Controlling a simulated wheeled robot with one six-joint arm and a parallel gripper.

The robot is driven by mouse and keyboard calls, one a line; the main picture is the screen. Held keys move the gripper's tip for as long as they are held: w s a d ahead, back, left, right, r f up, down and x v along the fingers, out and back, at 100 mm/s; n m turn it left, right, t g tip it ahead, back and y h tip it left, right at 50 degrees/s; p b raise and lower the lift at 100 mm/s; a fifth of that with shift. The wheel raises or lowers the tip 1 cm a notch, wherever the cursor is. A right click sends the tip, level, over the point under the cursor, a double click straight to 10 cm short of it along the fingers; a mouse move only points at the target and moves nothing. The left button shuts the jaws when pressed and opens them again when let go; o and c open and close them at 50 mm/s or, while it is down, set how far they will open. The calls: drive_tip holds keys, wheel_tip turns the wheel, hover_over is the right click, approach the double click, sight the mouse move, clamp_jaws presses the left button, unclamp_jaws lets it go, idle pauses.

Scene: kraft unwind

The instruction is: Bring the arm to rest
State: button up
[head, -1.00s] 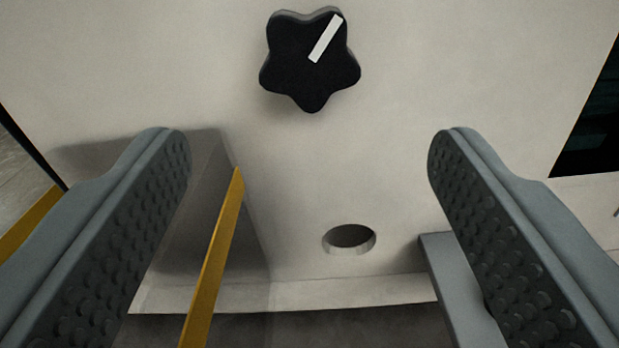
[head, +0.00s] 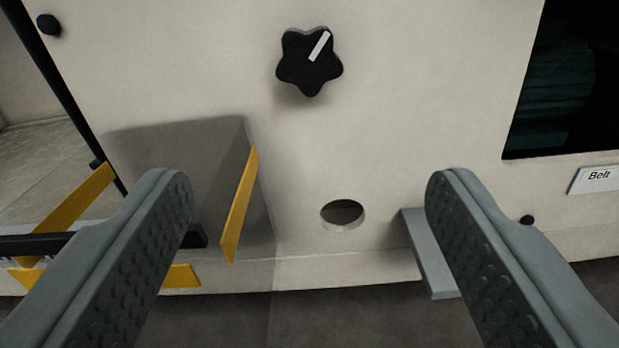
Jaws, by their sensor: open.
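My gripper (head: 308,185) is open and empty, with its two grey, studded fingers wide apart at the left and right of the head view. A black star-shaped knob (head: 300,68) with a white pointer line sits on the pale panel (head: 400,110) ahead, above the gap between the fingers. The pointer tilts up and to the right. The fingers are apart from the knob and nothing is between them.
A round hole (head: 342,213) is in the panel below the knob. A grey bracket (head: 428,255) juts out beside the right finger. Yellow strips (head: 239,205) stand at the left. A dark window (head: 560,80) and a "Belt" label (head: 597,178) are at the right.

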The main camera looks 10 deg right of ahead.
drive_tip(key=shift+r, duration=0.1)
